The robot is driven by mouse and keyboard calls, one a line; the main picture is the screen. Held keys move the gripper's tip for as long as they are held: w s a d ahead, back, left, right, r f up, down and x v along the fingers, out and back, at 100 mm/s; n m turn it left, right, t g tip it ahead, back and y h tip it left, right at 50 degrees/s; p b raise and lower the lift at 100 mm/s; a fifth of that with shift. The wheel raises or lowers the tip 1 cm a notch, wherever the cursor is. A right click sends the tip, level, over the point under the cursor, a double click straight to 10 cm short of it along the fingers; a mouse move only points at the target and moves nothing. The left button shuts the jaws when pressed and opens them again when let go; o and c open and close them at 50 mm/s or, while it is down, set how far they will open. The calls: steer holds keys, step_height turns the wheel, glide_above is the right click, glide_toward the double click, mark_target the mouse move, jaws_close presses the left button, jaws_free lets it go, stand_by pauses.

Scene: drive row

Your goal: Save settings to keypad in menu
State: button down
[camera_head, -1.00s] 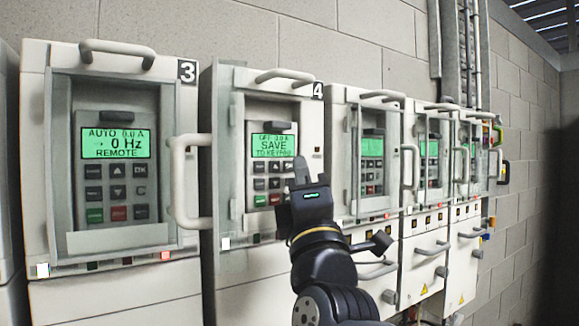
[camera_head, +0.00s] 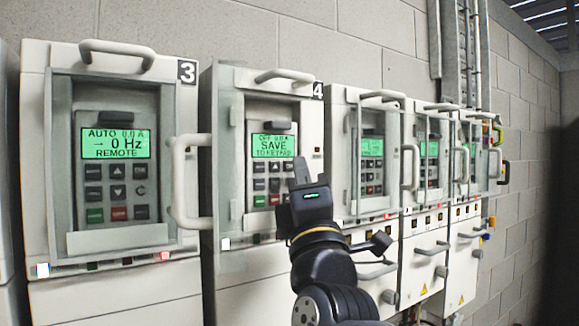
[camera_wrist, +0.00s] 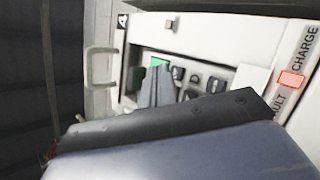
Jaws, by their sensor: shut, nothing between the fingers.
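Drive 4's keypad (camera_head: 267,184) sits in its cabinet, and its green display (camera_head: 272,146) reads "OFF 0.0 A", "SAVE", "TO KEYPAD". Rows of dark keys lie below the display, with a green key at lower left. My gripper (camera_head: 301,172) is shut and empty, with its fingertips in front of the right side of the keypad. It hides some right-hand keys. In the wrist view the shut fingers (camera_wrist: 156,88) point at the keypad, covering part of the display (camera_wrist: 158,62) and keys. I cannot tell whether the tips touch a key.
Drive 3 (camera_head: 114,145) stands to the left, its display reading "AUTO 0.0 A", "0 Hz", "REMOTE". Drive 4's door handle (camera_head: 181,182) juts out left of the keypad. More drives (camera_head: 371,150) line the wall to the right. A red "CHARGE" lamp (camera_wrist: 291,78) shows in the wrist view.

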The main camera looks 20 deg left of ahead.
steer(key=shift+w+a, duration=0.1)
steer(key=shift+a, duration=0.05)
steer(key=shift+w+a, duration=0.15)
steer(key=shift+a, duration=0.05)
steer(key=shift+w+a+p, duration=0.25)
steer(key=shift+p, duration=0.05)
stand_by(0.6)
stand_by(0.3)
steer(key=shift+s+d+b, duration=0.3)
steer(key=shift+s+d, duration=0.25)
steer(key=shift+d, duration=0.05)
steer(key=s+d+b, duration=0.1)
steer(key=s+d, duration=0.2)
steer(key=shift+s+d, duration=0.1)
steer(key=shift+d, duration=0.3)
stand_by(3.0)
